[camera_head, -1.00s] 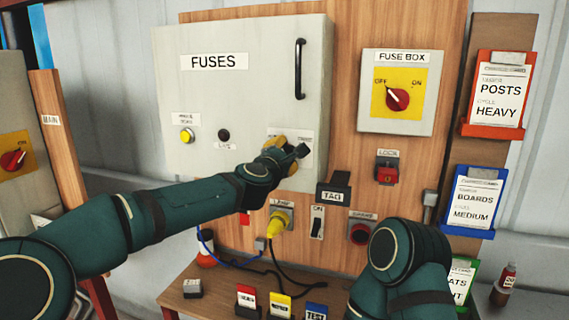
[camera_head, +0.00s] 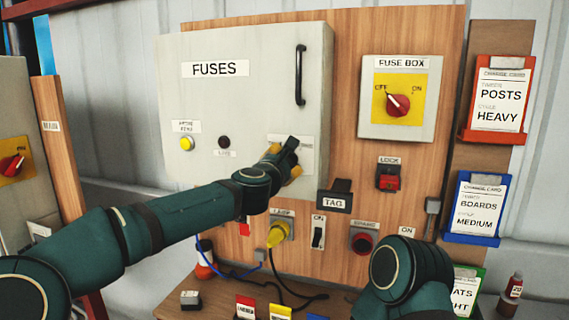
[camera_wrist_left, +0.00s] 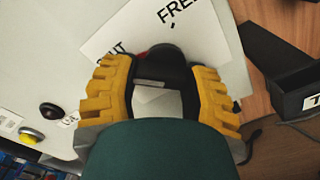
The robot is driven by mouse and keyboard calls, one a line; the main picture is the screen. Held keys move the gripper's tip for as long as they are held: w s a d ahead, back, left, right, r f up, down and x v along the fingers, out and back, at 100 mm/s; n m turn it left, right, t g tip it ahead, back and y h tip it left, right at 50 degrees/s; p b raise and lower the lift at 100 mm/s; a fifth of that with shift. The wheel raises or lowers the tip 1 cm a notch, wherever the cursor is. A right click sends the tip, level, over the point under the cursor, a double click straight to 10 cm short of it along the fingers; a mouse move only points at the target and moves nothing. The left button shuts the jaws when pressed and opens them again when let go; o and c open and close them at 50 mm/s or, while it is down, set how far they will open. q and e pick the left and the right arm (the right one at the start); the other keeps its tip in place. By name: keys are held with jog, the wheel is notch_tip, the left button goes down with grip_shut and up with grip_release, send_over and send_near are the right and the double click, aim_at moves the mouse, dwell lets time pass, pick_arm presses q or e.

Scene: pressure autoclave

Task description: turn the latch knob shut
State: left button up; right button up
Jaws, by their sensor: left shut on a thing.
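The latch knob (camera_wrist_left: 165,65) is a dark knob on the lower right of the grey FUSES door (camera_head: 235,100). A white label (camera_wrist_left: 200,40) behind it reads FREE on one side, and the other word is partly covered, ending in UT. My left gripper (camera_head: 286,163) is shut on the knob, with its yellow fingers (camera_wrist_left: 162,72) on either side of it. In the head view the gripper and wrist hide most of the knob, so I cannot tell exactly where it points. My right gripper is out of view; only part of that arm shows at the bottom.
The black TAG holder (camera_head: 335,199) sits just right of and below the knob. The yellow lamp plug (camera_head: 278,234), ON switch (camera_head: 317,233) and red LOCK switch (camera_head: 388,176) are nearby. The fuse box (camera_head: 397,97) is at upper right.

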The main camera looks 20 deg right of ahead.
pick_arm(q)
jog(key=o, duration=1.2)
jog(key=v, duration=1.2)
